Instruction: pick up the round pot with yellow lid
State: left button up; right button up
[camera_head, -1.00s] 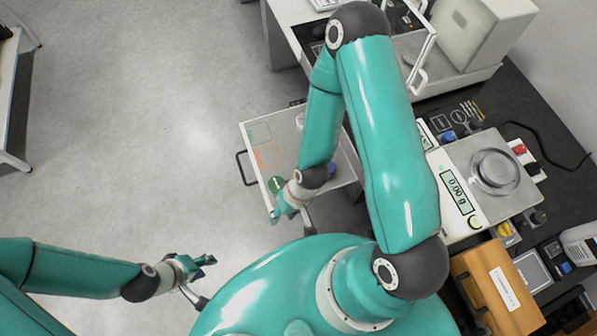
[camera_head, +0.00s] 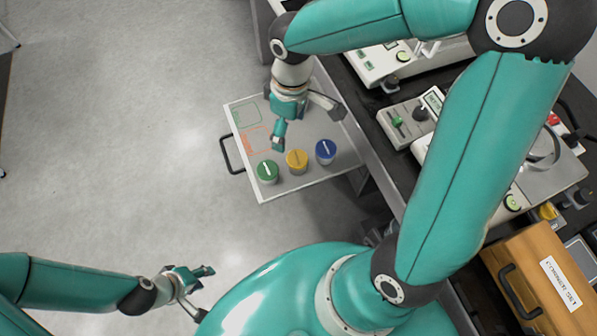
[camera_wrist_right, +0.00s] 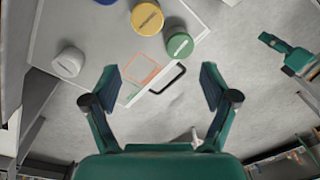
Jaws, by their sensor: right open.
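The round pot with yellow lid (camera_head: 297,161) stands on a pale pull-out tray (camera_head: 262,193), between a green-lidded pot (camera_head: 267,172) and a blue-lidded pot (camera_head: 325,151). The yellow-lidded pot also shows at the top of the right wrist view (camera_wrist_right: 147,18), outside the jaws. My right gripper (camera_head: 308,126) is open and empty above the tray, on the far side of the coloured pots in the head view. In its wrist view, a green rectangle and an orange rectangle lie between or near the fingers. My left gripper (camera_head: 205,292) is open and empty, away from the tray.
The tray has a dark handle (camera_head: 231,155). A dark bench with balances (camera_head: 404,118) and a wooden box (camera_head: 535,275) are at the right. Open floor lies left.

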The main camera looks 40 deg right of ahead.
aim_at(298, 158)
jog(key=shift+h, duration=0.4)
jog(key=f, duration=0.5)
jog(key=d+f+b, duration=0.1)
jog(key=f, duration=0.4)
jog(key=f+b, duration=0.1)
jog(key=f, duration=0.3)
jog(key=shift+s+d+f, duration=0.35)
jog(key=shift+d+f, duration=0.05)
pick_arm(q)
notch_tip(298, 158, down, 4)
jog(key=shift+r, duration=0.2)
pick_arm(e)
jog(key=c, duration=1.3)
jog(key=shift+r, duration=0.1)
jog(key=shift+c, duration=0.2)
